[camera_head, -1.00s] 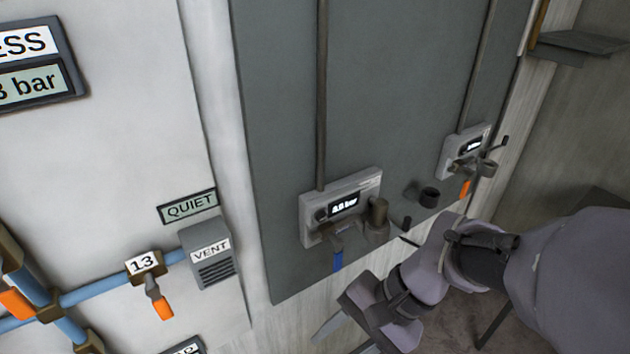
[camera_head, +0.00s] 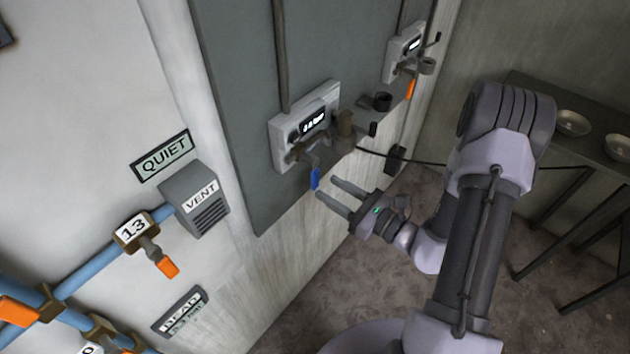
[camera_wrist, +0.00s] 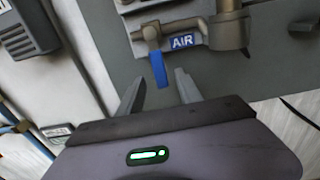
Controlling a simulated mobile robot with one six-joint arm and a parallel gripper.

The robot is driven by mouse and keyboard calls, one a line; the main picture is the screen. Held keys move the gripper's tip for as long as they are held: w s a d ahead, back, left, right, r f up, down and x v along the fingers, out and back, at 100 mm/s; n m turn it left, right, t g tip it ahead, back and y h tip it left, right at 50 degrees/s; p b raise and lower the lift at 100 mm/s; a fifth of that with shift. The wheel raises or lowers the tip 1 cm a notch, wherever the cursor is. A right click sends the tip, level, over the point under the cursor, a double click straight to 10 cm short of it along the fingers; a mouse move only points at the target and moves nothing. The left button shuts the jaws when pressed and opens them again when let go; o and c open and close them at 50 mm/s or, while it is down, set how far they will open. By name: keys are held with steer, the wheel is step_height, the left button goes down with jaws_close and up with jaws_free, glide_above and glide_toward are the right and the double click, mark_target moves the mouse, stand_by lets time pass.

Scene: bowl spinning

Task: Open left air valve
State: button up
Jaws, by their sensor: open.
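The left air valve has a blue lever handle (camera_head: 315,177) that hangs down below a white gauge box (camera_head: 281,137) on the grey panel. In the wrist view the blue handle (camera_wrist: 159,69) points down beside a blue "AIR" label (camera_wrist: 182,41). My gripper (camera_head: 333,194) is open and empty, just below and to the right of the handle in the head view. In the wrist view my two fingertips (camera_wrist: 160,76) lie either side of the handle's lower end. I cannot tell whether the handle's end is between the fingers in depth.
A second gauge box (camera_head: 398,50) with an orange handle (camera_head: 410,89) is farther right on the panel. A black cable runs from the panel. To the left are a vent box (camera_head: 194,200) and valve 13 (camera_head: 134,230). A dark table with bowls (camera_head: 573,123) stands at right.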

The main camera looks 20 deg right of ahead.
mark_target(317, 181)
steer(key=x, duration=0.5)
steer(key=shift+w+a, duration=0.2)
steer(key=shift+w, duration=0.05)
jaws_close()
stand_by(1.1)
